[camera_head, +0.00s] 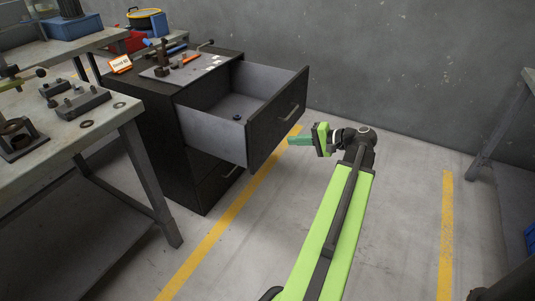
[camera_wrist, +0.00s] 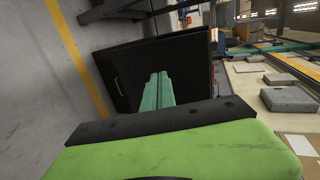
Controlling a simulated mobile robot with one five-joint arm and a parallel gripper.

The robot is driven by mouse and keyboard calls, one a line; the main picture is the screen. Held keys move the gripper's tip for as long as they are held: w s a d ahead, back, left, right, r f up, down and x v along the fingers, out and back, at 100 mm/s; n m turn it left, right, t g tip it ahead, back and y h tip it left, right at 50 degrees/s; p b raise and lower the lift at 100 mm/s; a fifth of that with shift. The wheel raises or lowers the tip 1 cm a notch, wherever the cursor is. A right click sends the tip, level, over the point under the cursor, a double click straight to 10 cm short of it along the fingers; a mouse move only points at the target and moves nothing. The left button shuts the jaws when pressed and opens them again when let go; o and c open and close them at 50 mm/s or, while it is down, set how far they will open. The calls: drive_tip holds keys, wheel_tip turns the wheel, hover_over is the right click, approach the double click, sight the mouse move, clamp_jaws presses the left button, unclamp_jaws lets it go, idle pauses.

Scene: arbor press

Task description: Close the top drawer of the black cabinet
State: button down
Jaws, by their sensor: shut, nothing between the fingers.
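The black cabinet (camera_head: 166,155) stands left of centre in the head view. Its top drawer (camera_head: 277,113) is pulled far out, showing a grey interior with a small dark object (camera_head: 237,118) inside. The lower drawer (camera_head: 216,183) is flush with the cabinet. My gripper (camera_head: 291,140) is shut and empty, its teal fingers pointing left at the lower right of the drawer front. I cannot tell if they touch it. In the wrist view the fingers (camera_wrist: 158,76) point toward a dark cabinet panel (camera_wrist: 185,62).
A workbench (camera_head: 130,108) with metal parts stands left of the cabinet. Tools and an orange-edged sign (camera_head: 121,64) sit on the cabinet top. Another table (camera_head: 507,125) is at the far right. The floor right of the drawer is clear, with yellow lines (camera_head: 446,225).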

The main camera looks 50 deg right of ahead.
drive_tip(key=s+d, duration=0.2)
drive_tip(key=b, duration=0.3)
approach(260, 135)
wheel_tip(260, 135, down, 3)
drive_tip(key=w, duration=0.1)
drive_tip(key=shift+m+t, duration=0.3)
drive_tip(key=shift+t, duration=0.1)
drive_tip(key=shift+w+a+r, duration=0.1)
drive_tip(key=shift+w+a, duration=0.15)
drive_tip(key=shift+w, duration=0.5)
drive_tip(key=shift+w+a+r, duration=0.1)
drive_tip(key=shift+w+a, duration=0.2)
drive_tip(key=shift+w, duration=0.5)
drive_tip(key=shift+w+a+r, duration=0.1)
drive_tip(key=shift+w+a, duration=0.15)
drive_tip(key=shift+w, duration=0.5)
